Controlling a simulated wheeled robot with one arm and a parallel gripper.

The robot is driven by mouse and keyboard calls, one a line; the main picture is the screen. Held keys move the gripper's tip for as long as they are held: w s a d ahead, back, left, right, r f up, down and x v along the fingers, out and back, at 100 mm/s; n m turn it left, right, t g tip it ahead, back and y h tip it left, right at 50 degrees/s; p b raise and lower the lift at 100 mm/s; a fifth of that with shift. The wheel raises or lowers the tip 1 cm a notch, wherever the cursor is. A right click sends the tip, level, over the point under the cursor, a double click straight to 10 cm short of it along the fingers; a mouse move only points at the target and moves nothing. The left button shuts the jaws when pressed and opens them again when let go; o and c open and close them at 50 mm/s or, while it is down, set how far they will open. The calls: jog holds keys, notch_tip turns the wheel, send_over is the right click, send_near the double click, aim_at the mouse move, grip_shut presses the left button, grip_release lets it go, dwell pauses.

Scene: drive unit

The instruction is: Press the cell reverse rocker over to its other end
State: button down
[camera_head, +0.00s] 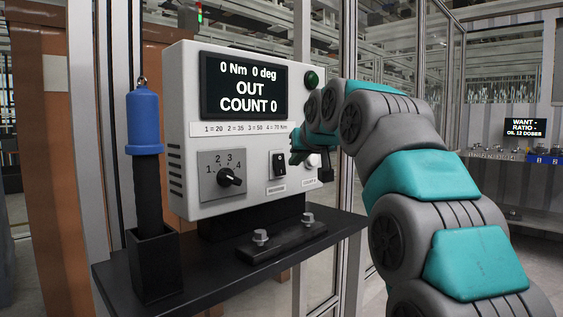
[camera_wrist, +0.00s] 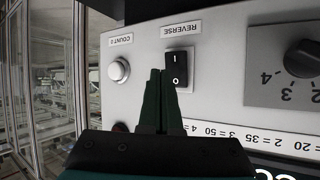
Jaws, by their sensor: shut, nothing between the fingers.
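The reverse rocker (camera_head: 279,164) is a small black switch on a white plate, low on the right of the white drive unit's front (camera_head: 235,200). In the wrist view, which shows the panel upside down, the rocker (camera_wrist: 177,68) carries the marks I and O beside a REVERSE label (camera_wrist: 181,29). My gripper (camera_head: 297,155) is in front of the panel, just right of the rocker. In the wrist view its green fingers (camera_wrist: 161,75) are together and empty, with tips beside the rocker and partly over its plate. I cannot tell whether they touch it. Which rocker end is pressed in is unclear.
A white round button (camera_wrist: 118,70) sits beside the rocker. A black dial (camera_head: 230,177) is to the left. The screen (camera_head: 243,86) reads OUT COUNT 0. A blue-topped tool (camera_head: 143,120) stands in a black holder on the shelf (camera_head: 205,262).

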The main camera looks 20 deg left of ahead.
jog(key=shift+s+d+f+b, duration=0.1)
jog(key=shift+s+d+b, duration=0.2)
jog(key=shift+d, duration=0.3)
jog(key=shift+s+d+f+b, duration=0.2)
jog(key=shift+d+b, duration=0.1)
jog(key=shift+d, duration=0.3)
jog(key=shift+s+d+f+b, duration=0.1)
jog(key=shift+s+d+b, duration=0.2)
jog(key=shift+d, duration=0.3)
